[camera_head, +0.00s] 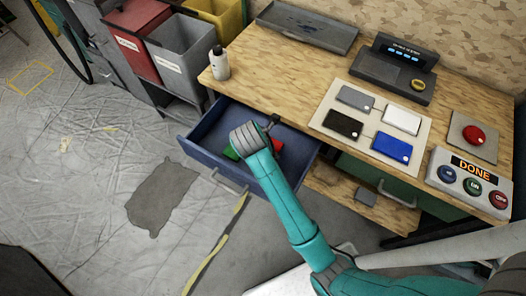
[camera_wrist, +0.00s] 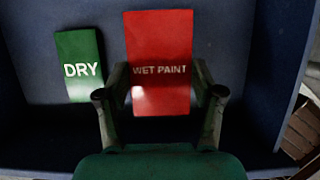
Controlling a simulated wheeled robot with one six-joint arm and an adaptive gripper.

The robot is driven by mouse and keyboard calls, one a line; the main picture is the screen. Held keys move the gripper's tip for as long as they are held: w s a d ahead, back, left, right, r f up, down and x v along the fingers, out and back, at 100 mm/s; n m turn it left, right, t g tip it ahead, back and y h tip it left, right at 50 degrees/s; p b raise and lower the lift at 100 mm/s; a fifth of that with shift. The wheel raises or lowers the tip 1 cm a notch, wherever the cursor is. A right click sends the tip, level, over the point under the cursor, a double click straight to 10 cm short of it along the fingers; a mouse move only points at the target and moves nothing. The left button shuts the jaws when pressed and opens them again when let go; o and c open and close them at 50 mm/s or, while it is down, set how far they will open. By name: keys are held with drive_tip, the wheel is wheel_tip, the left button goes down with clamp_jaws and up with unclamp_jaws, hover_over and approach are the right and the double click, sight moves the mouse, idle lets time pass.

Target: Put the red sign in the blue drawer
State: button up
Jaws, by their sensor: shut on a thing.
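The red sign (camera_wrist: 160,50), lettered WET PAINT, is between the two fingers of my gripper (camera_wrist: 160,92), which is shut on it. In the head view a bit of the red sign (camera_head: 278,146) shows beside my wrist, within the outline of the open blue drawer (camera_head: 205,133). The blue drawer's floor (camera_wrist: 225,30) lies behind the sign in the wrist view. I cannot tell whether the sign touches that floor. My arm hides part of the drawer in the head view.
A green sign (camera_wrist: 78,62), lettered DRY, lies in the drawer left of the red one. The wooden bench (camera_head: 285,75) above holds a white bottle (camera_head: 219,64), grey tray (camera_head: 307,26), coloured cards and a button panel (camera_head: 470,185). Bins (camera_head: 180,60) stand left; floor is open in front.

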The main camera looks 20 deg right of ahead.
drive_tip(key=shift+f, duration=2.75)
drive_tip(key=shift+f, duration=0.15)
drive_tip(key=o, duration=1)
drive_tip(key=shift+o, duration=0.2)
drive_tip(key=v, duration=1.1)
drive_tip(key=shift+s+a+r, duration=0.15)
drive_tip(key=shift+r, duration=0.45)
